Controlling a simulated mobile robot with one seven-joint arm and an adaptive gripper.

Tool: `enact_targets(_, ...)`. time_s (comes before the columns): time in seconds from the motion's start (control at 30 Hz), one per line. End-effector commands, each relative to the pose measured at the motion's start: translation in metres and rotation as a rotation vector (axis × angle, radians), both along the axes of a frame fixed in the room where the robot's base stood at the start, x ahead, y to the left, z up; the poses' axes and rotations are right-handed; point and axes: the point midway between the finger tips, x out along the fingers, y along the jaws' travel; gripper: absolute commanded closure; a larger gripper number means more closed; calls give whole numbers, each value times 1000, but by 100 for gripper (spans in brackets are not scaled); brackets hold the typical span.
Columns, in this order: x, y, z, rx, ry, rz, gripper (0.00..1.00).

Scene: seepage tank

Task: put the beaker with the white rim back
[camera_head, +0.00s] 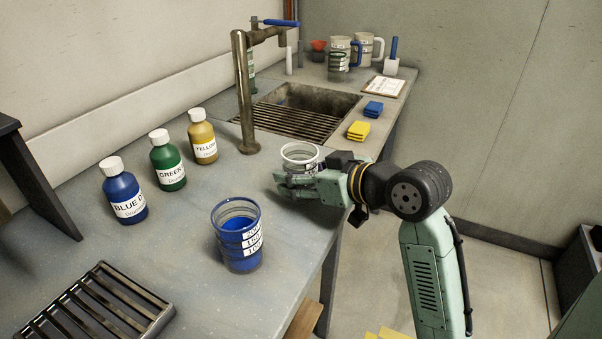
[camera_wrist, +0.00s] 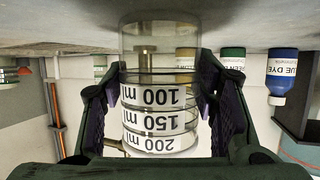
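The beaker with the white rim (camera_head: 300,153) is clear and looks empty. It stands upright near the counter's front edge, before the sink. My gripper (camera_head: 297,184) reaches in from the right, low beside it. In the wrist view, which is upside down, the beaker (camera_wrist: 160,98) sits between my two fingers (camera_wrist: 158,90), with its 100, 150 and 200 ml labels facing me. The fingers lie close along both its sides and look shut on it. Its base appears at or very near the counter top.
A blue-rimmed beaker of blue liquid (camera_head: 238,238) stands nearer on the counter. Blue (camera_head: 123,192), green (camera_head: 167,162) and yellow (camera_head: 202,138) dye bottles stand along the left. The sink grate (camera_head: 290,120), tap (camera_head: 243,95), sponges (camera_head: 358,131), clipboard (camera_head: 383,86) and mugs (camera_head: 340,55) are behind.

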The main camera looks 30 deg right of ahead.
Motion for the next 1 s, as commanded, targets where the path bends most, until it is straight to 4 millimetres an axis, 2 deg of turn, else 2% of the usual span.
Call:
enact_targets(0.23, 0, 0, 0, 0, 0, 0, 29)
enact_targets(0.6, -3, -1, 4, -1, 0, -2, 29)
enact_targets(0.77, -25, -7, 12, -1, -2, -4, 29)
enact_targets(1.0, -73, -18, 33, -1, -1, -4, 29)
